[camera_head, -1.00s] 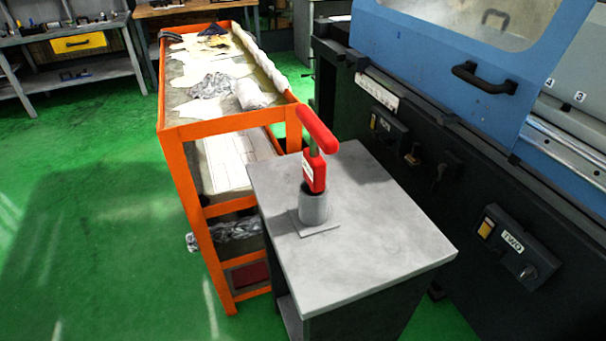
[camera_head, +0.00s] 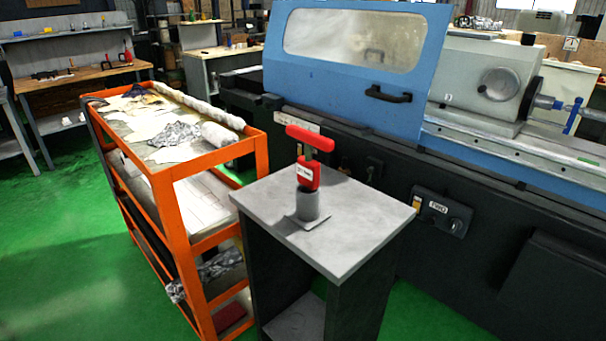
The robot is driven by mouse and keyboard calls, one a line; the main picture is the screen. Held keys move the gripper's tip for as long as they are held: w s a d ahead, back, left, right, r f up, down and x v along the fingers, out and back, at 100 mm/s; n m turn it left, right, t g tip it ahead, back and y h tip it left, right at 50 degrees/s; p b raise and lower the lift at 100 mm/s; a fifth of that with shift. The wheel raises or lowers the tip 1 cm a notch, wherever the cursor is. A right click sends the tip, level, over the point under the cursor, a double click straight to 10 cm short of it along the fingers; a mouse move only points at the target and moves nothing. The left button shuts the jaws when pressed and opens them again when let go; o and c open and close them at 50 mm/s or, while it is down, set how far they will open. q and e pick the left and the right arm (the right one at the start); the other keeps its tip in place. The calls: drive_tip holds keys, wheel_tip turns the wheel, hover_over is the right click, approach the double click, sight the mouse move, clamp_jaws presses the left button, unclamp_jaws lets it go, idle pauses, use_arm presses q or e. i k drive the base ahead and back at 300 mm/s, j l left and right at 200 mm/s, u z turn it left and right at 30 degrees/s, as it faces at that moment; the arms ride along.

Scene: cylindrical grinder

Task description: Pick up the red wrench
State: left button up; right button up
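The red wrench (camera_head: 309,139) is a T-shaped tool with a red crossbar handle on top and a red block with a white label below it. It stands upright in a grey cylindrical holder (camera_head: 308,205) on a square base plate. The holder sits on the grey top of a small dark cabinet (camera_head: 361,226). Neither of my grippers is in view.
An orange cart (camera_head: 202,244) with rags and a paper roll stands left of the cabinet. The blue-doored grinder (camera_head: 358,98) runs behind and to the right. Workbenches (camera_head: 80,75) stand at the back left. Green floor (camera_head: 65,230) is clear at the left.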

sight(308, 169)
drive_tip(key=z, duration=1.4)
drive_tip(key=i+j, duration=0.2)
drive_tip(key=i, duration=0.25)
drive_tip(key=i+j+z, duration=0.1)
drive_tip(key=i+j, duration=0.15)
drive_tip(key=i, duration=0.15)
drive_tip(key=u, duration=1.9)
